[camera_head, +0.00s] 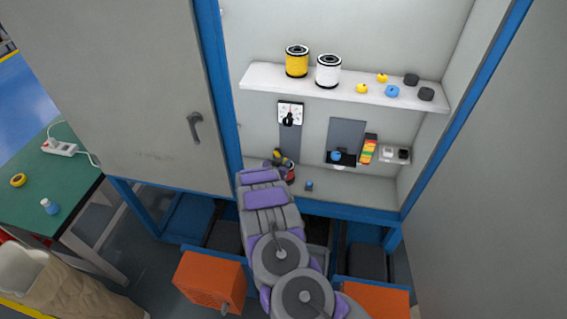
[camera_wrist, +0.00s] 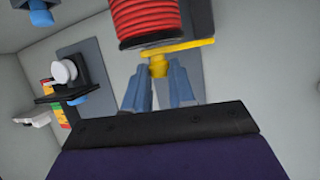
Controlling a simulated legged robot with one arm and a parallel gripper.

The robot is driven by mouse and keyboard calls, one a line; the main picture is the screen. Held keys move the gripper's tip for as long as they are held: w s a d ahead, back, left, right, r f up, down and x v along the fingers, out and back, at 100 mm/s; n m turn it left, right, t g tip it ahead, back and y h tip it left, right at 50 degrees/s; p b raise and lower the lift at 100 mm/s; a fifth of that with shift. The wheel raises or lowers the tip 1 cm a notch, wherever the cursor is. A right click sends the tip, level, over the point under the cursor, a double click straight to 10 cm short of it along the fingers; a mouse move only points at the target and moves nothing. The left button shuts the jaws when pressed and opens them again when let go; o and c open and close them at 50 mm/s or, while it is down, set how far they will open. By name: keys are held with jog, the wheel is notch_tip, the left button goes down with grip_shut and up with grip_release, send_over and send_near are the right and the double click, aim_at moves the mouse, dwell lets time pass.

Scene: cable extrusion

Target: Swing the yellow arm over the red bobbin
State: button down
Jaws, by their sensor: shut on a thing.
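The red bobbin (camera_wrist: 160,18) fills the top middle of the wrist view. In the head view a little of the red bobbin (camera_head: 291,172) shows beside my arm on the cabinet's lower level. The yellow arm (camera_wrist: 185,48) runs along the bobbin's near rim in the wrist view; whether it touches the rim cannot be told. My gripper (camera_wrist: 159,80) is shut on the yellow arm at its yellow knob, with one blue-grey finger on each side. In the head view my arm partly hides the gripper and the yellow arm.
A shelf (camera_head: 330,88) above holds a yellow spool (camera_head: 297,61), a white spool (camera_head: 328,71) and several small round parts. A black device with a blue knob (camera_head: 336,156) and a coloured strip (camera_head: 369,149) stand right of the bobbin. The cabinet's blue posts (camera_head: 215,80) flank the opening.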

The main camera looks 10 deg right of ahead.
jog(key=c, duration=0.9)
grip_release()
jog(key=shift+a, duration=0.3)
jog(key=shift+c, duration=0.2)
jog(key=shift+d, duration=0.1)
jog(key=v, duration=1.7)
jog(key=shift+a, duration=0.35)
jog(key=shift+s+f, duration=0.1)
